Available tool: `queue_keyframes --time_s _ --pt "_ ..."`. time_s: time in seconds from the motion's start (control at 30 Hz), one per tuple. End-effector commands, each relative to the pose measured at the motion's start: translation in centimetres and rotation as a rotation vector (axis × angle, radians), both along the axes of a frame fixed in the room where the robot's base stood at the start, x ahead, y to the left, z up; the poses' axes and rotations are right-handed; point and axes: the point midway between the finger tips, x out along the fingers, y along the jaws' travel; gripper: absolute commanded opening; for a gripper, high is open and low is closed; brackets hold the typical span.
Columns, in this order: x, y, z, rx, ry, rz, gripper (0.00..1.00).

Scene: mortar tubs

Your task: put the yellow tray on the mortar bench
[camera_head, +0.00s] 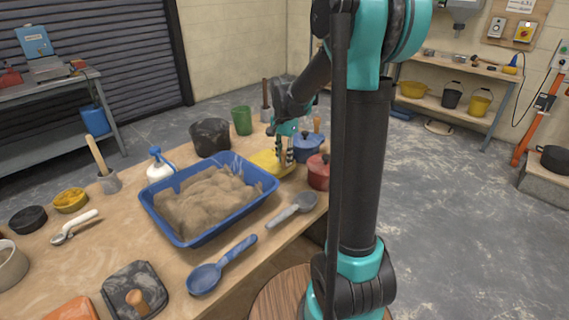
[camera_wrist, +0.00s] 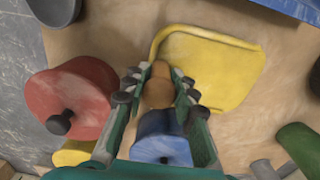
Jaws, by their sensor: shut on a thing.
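The yellow tray (camera_head: 268,162) is at the far right part of the wooden bench (camera_head: 245,258), just behind the blue mortar tub (camera_head: 157,217). In the wrist view the tray (camera_wrist: 222,70) shows a raised yellow rim. My gripper (camera_head: 286,158) is at the tray's right end, fingers pointing down. I cannot tell whether the tray touches the bench.
A red pot (camera_head: 318,172) and a blue pot (camera_head: 307,147) stand close to my gripper. A black bucket (camera_head: 210,136) and a green cup (camera_head: 242,120) stand behind the tub.

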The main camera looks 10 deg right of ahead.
Motion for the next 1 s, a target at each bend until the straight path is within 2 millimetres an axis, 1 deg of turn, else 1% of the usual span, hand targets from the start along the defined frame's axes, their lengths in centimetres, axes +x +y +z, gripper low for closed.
queue_keyframes --time_s 0.03,0.1,0.2,0.57,0.6,0.73,0.77,1.0 --pt "0.1 0.0 -0.8 0.0 0.0 0.0 0.0" --pt "0.1 0.0 -1.7 0.0 0.0 0.0 0.0" --pt "0.0 0.0 -2.5 0.0 0.0 0.0 0.0" --pt "0.0 0.0 -2.8 0.0 0.0 0.0 0.0" --pt "0.0 0.0 -2.9 0.0 0.0 0.0 0.28" --pt "0.0 0.0 -2.8 0.0 0.0 0.0 0.44" --pt "0.0 0.0 -2.8 0.0 0.0 0.0 0.48" --pt "0.0 0.0 -2.8 0.0 0.0 0.0 0.48"
